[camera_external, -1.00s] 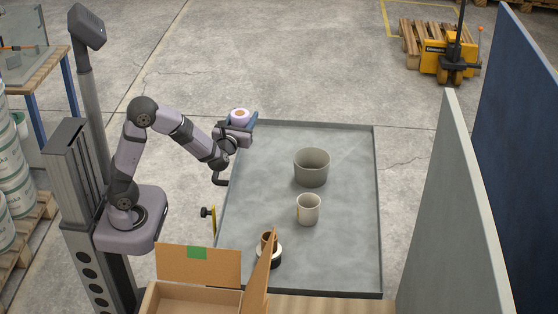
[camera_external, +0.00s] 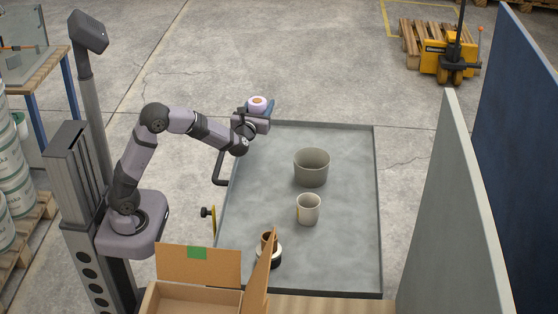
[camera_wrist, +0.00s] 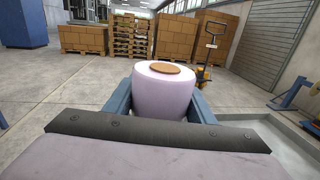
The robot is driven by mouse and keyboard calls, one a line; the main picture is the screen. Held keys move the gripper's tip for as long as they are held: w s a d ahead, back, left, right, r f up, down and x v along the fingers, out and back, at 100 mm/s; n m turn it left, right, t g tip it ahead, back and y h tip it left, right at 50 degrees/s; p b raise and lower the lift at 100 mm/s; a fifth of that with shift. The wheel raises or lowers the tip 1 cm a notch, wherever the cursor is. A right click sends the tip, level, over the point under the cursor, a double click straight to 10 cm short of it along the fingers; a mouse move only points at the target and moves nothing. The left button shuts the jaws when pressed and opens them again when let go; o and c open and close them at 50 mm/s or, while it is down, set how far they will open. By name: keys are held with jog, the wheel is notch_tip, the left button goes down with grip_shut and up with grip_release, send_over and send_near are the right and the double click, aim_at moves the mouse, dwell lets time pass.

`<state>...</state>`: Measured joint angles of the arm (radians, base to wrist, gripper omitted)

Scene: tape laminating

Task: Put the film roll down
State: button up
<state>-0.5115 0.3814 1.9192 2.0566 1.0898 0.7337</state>
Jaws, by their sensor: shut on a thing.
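The film roll (camera_external: 257,102) is a short pale purple cylinder with a brown core showing at its top. My gripper (camera_external: 262,110) is shut on it and holds it upright, raised near the far left corner of the grey tray-like table (camera_external: 345,240). In the wrist view the film roll (camera_wrist: 165,92) stands between the two blue fingers of my gripper (camera_wrist: 163,102). Its lower part is hidden by the dark gripper body.
A grey-green bucket (camera_external: 311,168) and a smaller beige cup (camera_external: 308,210) stand on the table. A dark and white roll-like item (camera_external: 268,250) stands near the front, by an open cardboard box (camera_external: 195,295). The table's far and right areas are clear. Grey and blue panels (camera_external: 455,200) stand at right.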

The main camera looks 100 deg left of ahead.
jog(key=shift+f+b, duration=0.6)
jog(key=shift+f, duration=3.45)
jog(key=shift+f, duration=0.1)
jog(key=o, duration=1.3)
jog(key=shift+d, duration=0.1)
jog(key=d, duration=0.4)
jog(key=s+d, duration=0.1)
jog(key=d, duration=0.2)
jog(key=s+d, duration=0.1)
jog(key=d, duration=0.3)
jog(key=shift+d, duration=0.35)
